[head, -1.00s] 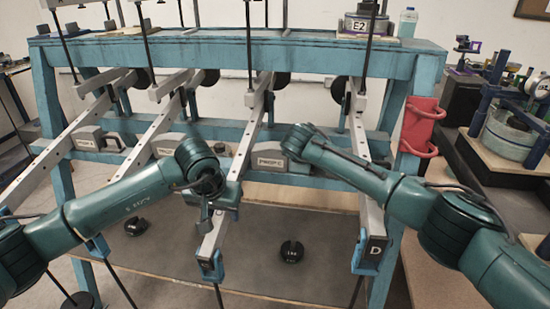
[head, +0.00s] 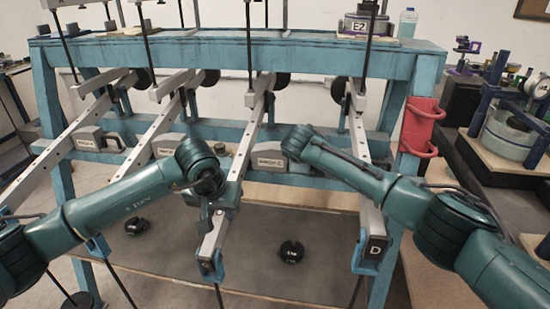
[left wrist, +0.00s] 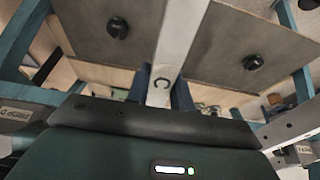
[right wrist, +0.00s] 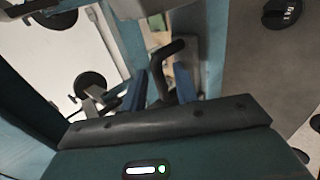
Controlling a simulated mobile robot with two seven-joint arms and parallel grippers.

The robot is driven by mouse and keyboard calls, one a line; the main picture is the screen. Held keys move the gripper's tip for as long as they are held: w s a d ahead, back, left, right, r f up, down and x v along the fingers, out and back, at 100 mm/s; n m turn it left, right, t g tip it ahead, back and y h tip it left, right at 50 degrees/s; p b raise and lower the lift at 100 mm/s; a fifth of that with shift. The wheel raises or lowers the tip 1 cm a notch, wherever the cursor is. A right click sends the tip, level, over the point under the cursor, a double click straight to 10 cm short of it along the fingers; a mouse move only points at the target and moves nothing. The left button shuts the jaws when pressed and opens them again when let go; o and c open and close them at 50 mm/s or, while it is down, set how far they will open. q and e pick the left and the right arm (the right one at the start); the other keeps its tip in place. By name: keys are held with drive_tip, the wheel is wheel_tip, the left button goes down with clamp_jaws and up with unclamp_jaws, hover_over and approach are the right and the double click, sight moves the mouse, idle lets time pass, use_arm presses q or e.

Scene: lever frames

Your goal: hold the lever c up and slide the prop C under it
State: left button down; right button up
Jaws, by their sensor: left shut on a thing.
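Lever c (head: 217,232) is a pale metal bar sloping from the back of the blue frame down towards me. My left gripper (head: 217,206) is shut on it near its front end. In the left wrist view the bar (left wrist: 183,35), marked C, passes between the two fingers (left wrist: 163,90). Prop C (head: 268,159) is a grey labelled block on the blue rail, just right of the lever. In the head view my right gripper is hidden behind its wrist by the prop. In the right wrist view its fingers (right wrist: 161,90) stand apart around a black handle (right wrist: 168,52).
Lever D (head: 372,225) hangs to the right, and two more levers slope down at the left. Black round weights (head: 291,252) lie on the grey lower board (head: 255,270). A red holder (head: 420,125) is fixed to the right post. Hanging rods drop between the levers.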

use_arm(q)
drive_tip(key=shift+r, duration=0.1)
use_arm(e)
drive_tip(key=shift+d+f, duration=0.15)
use_arm(q)
drive_tip(key=shift+s+r+g, duration=0.1)
drive_tip(key=shift+r+g, duration=0.4)
drive_tip(key=shift+r, duration=1.8)
drive_tip(key=shift+r+g, duration=0.5)
drive_tip(key=shift+r, duration=1.8)
use_arm(e)
drive_tip(key=shift+d, duration=0.1)
use_arm(q)
drive_tip(key=shift+s+r+g, duration=0.2)
drive_tip(key=shift+r+g, duration=0.1)
drive_tip(key=shift+r, duration=0.6)
drive_tip(key=shift+s+r+g, duration=0.2)
drive_tip(key=shift+r+g, duration=0.1)
drive_tip(key=shift+r, duration=0.6)
use_arm(e)
drive_tip(key=shift+f, duration=0.15)
drive_tip(key=shift+w, duration=0.1)
clamp_jaws()
use_arm(q)
drive_tip(key=shift+f, duration=0.15)
drive_tip(key=shift+w, duration=0.1)
use_arm(e)
drive_tip(key=shift+a, duration=0.25)
